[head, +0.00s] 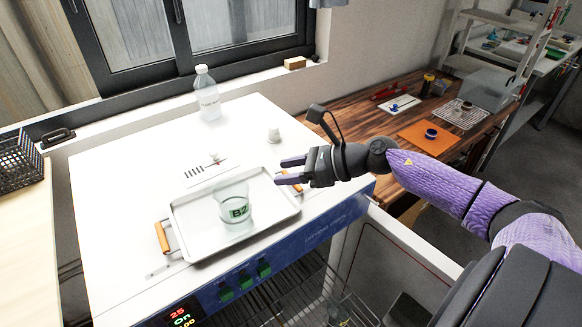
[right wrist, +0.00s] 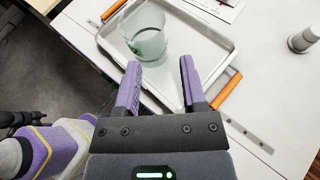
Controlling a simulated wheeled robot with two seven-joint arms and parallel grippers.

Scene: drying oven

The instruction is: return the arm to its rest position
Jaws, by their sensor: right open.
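My right gripper (head: 284,171) is open and empty above the right edge of the metal tray (head: 190,249). Its purple fingers also show apart in the right wrist view (right wrist: 158,84). A clear beaker (head: 233,203) with a green "B2" label stands upright on the tray, just beyond the fingertips and not between them. The beaker also shows in the right wrist view (right wrist: 146,32). The right arm reaches in from the right in the head view. My left gripper is in neither view.
The tray rests on the white-topped drying oven (head: 110,200); its front door stands open, showing a wire rack (head: 275,297). A wooden bench (head: 375,125) holds several items. A black basket (head: 18,160) stands at left.

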